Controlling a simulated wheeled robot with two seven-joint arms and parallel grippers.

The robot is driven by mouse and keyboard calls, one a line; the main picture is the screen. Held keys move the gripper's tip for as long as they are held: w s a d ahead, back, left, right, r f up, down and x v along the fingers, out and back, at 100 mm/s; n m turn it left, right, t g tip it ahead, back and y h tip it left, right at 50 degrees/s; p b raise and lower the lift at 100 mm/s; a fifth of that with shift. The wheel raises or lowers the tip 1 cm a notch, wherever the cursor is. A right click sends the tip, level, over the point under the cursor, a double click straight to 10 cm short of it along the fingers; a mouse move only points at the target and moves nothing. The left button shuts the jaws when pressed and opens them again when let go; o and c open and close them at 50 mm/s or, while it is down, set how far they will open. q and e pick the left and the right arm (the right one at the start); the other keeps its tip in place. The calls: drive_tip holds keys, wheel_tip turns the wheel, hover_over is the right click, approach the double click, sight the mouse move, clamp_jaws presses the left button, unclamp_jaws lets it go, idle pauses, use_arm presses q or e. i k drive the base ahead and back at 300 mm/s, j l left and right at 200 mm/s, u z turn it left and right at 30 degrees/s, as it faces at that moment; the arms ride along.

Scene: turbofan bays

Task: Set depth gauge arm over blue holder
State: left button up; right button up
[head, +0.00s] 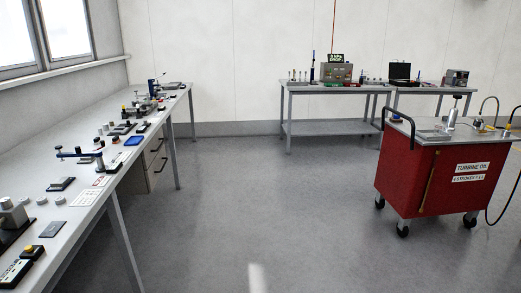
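A long workbench (70,235) runs along the left wall in the head view. On it, a thin dark-blue horizontal arm (78,154) with a small orange-brown tip at its left end is joined to an upright part at its right end. It may be the depth gauge arm, but it is too small to be sure. A flat blue piece (134,140), possibly the blue holder, lies just right of and beyond it, near the bench's front edge. The arm does not appear to be over the blue piece. Neither gripper is in view.
A red oil cart (410,185) on casters stands at the right, with a hose beside it. Two grey tables (330,88) with instruments and a laptop (400,72) stand at the back wall. The grey floor (265,200) between bench and cart is clear.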

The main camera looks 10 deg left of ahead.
sight(78, 153)
drive_tip(key=i+u, duration=0.2)
drive_tip(key=i, duration=0.25)
drive_tip(key=i+l+u, duration=0.2)
drive_tip(key=i, duration=0.25)
drive_tip(key=i+l+u, duration=0.25)
drive_tip(key=i, duration=0.2)
drive_tip(key=i+l+u, duration=0.65)
drive_tip(key=i, duration=0.15)
